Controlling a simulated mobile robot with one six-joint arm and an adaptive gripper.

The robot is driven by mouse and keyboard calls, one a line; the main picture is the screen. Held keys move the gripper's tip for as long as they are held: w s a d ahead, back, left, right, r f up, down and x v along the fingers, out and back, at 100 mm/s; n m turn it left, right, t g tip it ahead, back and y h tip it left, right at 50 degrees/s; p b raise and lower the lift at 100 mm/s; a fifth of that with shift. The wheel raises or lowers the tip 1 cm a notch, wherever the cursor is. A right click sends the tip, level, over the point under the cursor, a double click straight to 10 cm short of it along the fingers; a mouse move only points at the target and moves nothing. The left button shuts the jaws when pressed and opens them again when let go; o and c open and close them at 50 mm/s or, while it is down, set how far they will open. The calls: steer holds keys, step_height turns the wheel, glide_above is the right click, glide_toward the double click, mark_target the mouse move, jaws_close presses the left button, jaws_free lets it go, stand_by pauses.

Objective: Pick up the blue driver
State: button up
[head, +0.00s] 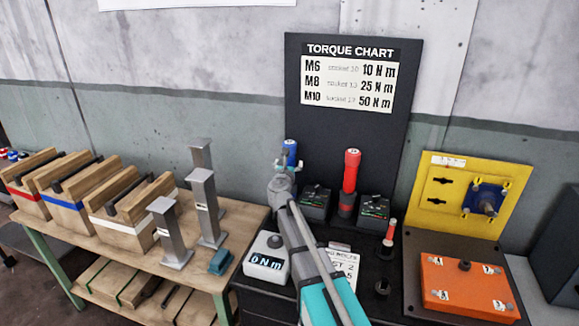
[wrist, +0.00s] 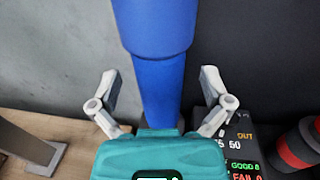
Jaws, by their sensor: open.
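The blue driver (wrist: 158,80) stands upright and fills the middle of the wrist view. In the head view its blue top (head: 290,147) shows behind my gripper; its lower part is hidden by my arm. My gripper (wrist: 158,97) is open, with one finger on each side of the blue driver's shaft. Gaps show between the fingers and the shaft in the wrist view. From the head view, my gripper (head: 285,163) is at the driver's upper part.
A red driver (head: 351,172) stands to the right between two small black display boxes (head: 315,203) (head: 374,212). The torque chart board (head: 348,115) rises behind. A white meter (head: 267,258) and metal posts (head: 205,205) are to the left. An orange block (head: 467,287) lies right.

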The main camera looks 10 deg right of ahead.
steer(key=shift+w+d, duration=0.2)
steer(key=shift+w, duration=0.4)
steer(key=shift+c, duration=0.3)
jaws_close()
